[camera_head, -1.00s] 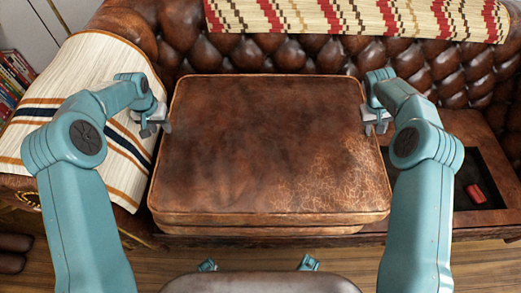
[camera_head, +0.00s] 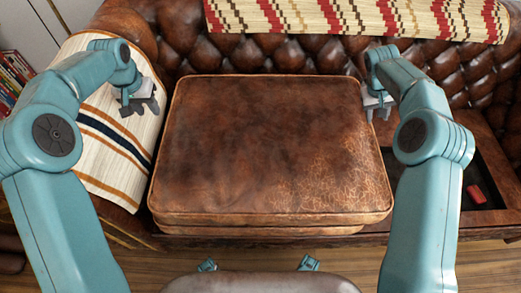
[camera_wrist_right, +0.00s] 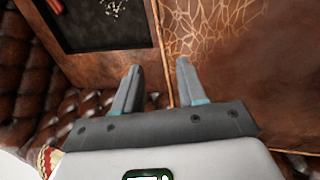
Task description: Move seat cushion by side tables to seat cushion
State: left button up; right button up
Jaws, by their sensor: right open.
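A large brown leather seat cushion (camera_head: 265,150) lies flat on the sofa in the head view, with a second layer (camera_head: 270,229) showing under its front edge. It appears stacked on that layer. My left gripper (camera_head: 140,106) is open and empty, left of the cushion and apart from it, over the striped cloth. My right gripper (camera_head: 378,112) is at the cushion's upper right edge. In the right wrist view its fingers (camera_wrist_right: 158,68) are open near the cushion's edge, with the cracked leather top (camera_wrist_right: 225,70) to the right. Contact cannot be told.
A tufted leather backrest (camera_head: 290,57) stands behind. A striped cloth (camera_head: 90,115) covers the left armrest; a patterned one (camera_head: 350,18) hangs on the backrest. Right of the cushion is a dark recess (camera_head: 495,168) holding a red object (camera_head: 477,194). Books (camera_head: 14,72) stand far left.

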jog(key=v, duration=0.5)
jog(key=shift+f, duration=0.1)
jog(key=shift+s, duration=0.1)
dwell(0.4)
